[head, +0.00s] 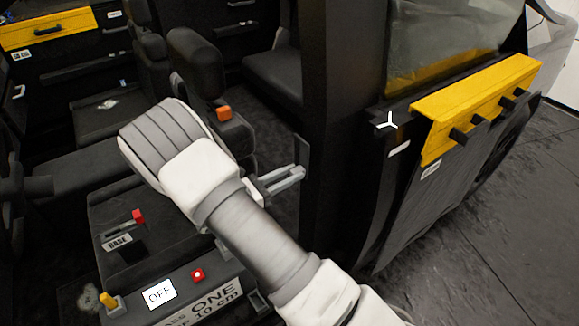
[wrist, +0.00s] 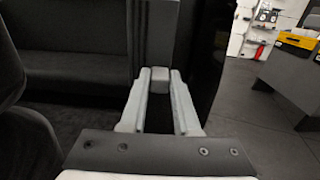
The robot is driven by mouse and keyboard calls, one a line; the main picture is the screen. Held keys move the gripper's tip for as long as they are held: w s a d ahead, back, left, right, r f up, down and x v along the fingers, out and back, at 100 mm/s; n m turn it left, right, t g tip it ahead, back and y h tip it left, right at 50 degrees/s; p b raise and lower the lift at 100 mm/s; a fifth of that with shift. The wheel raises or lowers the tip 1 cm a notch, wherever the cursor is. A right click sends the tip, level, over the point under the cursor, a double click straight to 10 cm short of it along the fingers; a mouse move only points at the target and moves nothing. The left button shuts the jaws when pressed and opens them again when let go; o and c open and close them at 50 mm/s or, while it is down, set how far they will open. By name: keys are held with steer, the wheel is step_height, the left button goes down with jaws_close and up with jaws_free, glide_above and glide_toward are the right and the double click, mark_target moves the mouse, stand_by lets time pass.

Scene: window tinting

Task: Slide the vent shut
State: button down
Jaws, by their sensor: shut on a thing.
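My gripper (head: 286,182) reaches away from me toward the dark pillar (head: 340,120) of the vehicle. In the wrist view its two pale grey fingers (wrist: 160,104) stand on either side of a small grey block (wrist: 173,79) near their tips, and the gripper is shut on it. The block sits in front of a dark upright panel (wrist: 158,35), which shows as a narrow dark strip (head: 300,155) in the head view. I cannot make out a vent's slats or opening. The block may be its tab, but the frames do not confirm this.
A console with a red knob (head: 138,216) and an OFF sign (head: 160,293) is below. A yellow rack (head: 475,105) hangs on the door at right. Floor beyond is clear.

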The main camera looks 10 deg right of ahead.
steer(key=shift+f, duration=0.75)
steer(key=c, duration=0.6)
jaws_free()
steer(key=shift+c, duration=0.2)
steer(key=shift+a, duration=0.1)
steer(key=p+v, duration=0.1)
steer(key=v, duration=1.6)
steer(key=shift+s+a, duration=0.1)
steer(key=shift+s, duration=0.05)
